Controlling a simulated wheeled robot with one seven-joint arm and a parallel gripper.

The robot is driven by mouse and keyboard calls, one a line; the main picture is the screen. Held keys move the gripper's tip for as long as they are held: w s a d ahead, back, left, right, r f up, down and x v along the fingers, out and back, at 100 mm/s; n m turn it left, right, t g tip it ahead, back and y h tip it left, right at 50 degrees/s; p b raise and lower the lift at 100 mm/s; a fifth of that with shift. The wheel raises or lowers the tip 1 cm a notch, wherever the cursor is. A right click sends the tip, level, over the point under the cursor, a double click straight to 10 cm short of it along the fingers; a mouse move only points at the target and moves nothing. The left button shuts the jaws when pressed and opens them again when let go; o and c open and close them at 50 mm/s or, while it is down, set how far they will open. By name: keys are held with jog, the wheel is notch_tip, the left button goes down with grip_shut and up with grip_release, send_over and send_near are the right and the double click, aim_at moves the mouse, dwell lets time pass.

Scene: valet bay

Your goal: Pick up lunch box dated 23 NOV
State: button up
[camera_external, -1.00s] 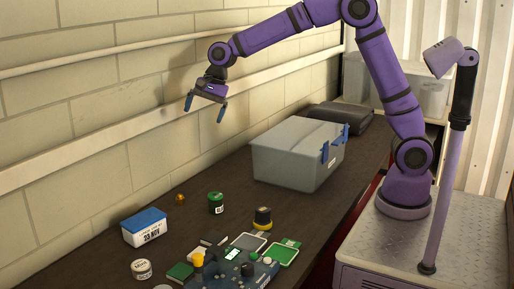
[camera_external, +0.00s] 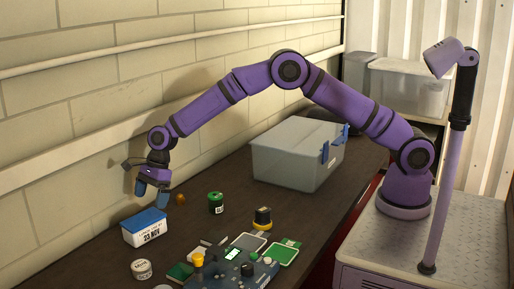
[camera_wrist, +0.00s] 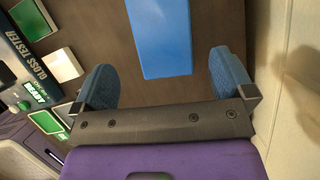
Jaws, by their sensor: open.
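The lunch box (camera_external: 144,228) is white with a blue lid and shows "23 NOV" on its front; it sits upright on the dark bench near the wall. My gripper (camera_external: 152,198) is just above and slightly behind the lid, pointing down, apart from the box. In the wrist view the blue lid (camera_wrist: 161,38) lies ahead, between the lines of the two fingers. My gripper (camera_wrist: 163,78) is open there with nothing between its blue fingertips.
A green-lidded jar (camera_external: 216,203) and a small orange-brown item (camera_external: 180,198) stand to the right of the box. A round tin (camera_external: 141,269) is in front. A gloss tester (camera_wrist: 28,65) lies among coloured panels. A large grey bin (camera_external: 297,155) stands further back. The wall is close behind.

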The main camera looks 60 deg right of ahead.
aim_at(143, 218)
jog(key=x, duration=0.4)
jog(key=shift+a+f, duration=0.1)
jog(key=shift+f, duration=0.1)
jog(key=shift+a+x, duration=0.15)
jog(key=shift+x, duration=1.15)
jog(key=shift+a+x, duration=0.15)
jog(key=shift+x, duration=1.1)
jog(key=shift+w, duration=0.15)
jog(key=c, duration=1.1)
jog(key=shift+r, duration=0.1)
